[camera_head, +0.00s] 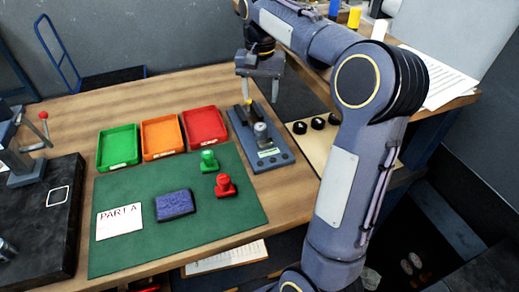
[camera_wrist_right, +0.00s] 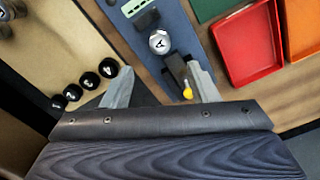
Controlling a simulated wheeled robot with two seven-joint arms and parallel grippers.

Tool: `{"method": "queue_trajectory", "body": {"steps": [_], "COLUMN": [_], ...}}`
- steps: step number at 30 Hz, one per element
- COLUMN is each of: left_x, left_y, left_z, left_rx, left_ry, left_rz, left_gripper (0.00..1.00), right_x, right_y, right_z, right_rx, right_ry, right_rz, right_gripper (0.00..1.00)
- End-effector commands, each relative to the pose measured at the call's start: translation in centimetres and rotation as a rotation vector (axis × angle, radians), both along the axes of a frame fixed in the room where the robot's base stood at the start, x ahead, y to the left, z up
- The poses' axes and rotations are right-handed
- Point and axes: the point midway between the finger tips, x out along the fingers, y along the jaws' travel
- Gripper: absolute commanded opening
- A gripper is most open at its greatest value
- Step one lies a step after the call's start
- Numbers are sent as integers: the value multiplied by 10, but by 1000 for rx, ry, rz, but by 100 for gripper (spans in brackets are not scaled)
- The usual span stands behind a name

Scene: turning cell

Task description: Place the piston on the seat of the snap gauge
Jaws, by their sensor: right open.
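The piston (camera_head: 261,130) is a short silver-grey cylinder standing upright at the middle of the snap gauge (camera_head: 270,156), which has a long blue-grey base. In the right wrist view the piston (camera_wrist_right: 159,42) shows an "A" on its top and stands beside the gauge's dark jaw block (camera_wrist_right: 176,70) with its yellow tip. Whether it sits fully on the seat, I cannot tell. My right gripper (camera_head: 261,93) is open and empty, above the far end of the gauge. In the wrist view its two fingers (camera_wrist_right: 158,78) are spread apart, clear of the piston. My left gripper is not in view.
Green (camera_head: 118,148), orange (camera_head: 161,137) and red (camera_head: 204,127) trays stand left of the gauge. A green mat (camera_head: 150,240) carries two stamps, an ink pad and a "PART A" card. A board with black numbered knobs (camera_head: 318,123) lies to the right.

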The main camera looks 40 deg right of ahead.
Motion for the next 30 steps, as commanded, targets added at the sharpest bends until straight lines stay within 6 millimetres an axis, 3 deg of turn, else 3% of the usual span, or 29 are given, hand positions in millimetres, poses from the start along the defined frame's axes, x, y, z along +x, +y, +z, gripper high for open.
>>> {"method": "queue_trajectory", "body": {"steps": [5, 10, 15, 18, 24, 30], "left_x": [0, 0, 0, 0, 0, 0], "left_y": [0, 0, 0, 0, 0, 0], "left_z": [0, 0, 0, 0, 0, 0], "left_rx": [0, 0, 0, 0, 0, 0], "left_ry": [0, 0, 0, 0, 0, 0], "left_rz": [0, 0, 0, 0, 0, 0], "left_gripper": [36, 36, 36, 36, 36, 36], "right_x": [-25, -91, -159, -190, -220, -224], "right_y": [17, 66, 122, 148, 176, 180], "right_z": [5, -1, -32, -55, -87, -92], "right_rx": [31, 99, 145, 159, 164, 164], "right_ry": [-63, -224, -400, -485, -575, -587], "right_rz": [81, 277, 458, 531, 602, 612], "right_gripper": [54, 54, 54, 54, 54, 54]}}
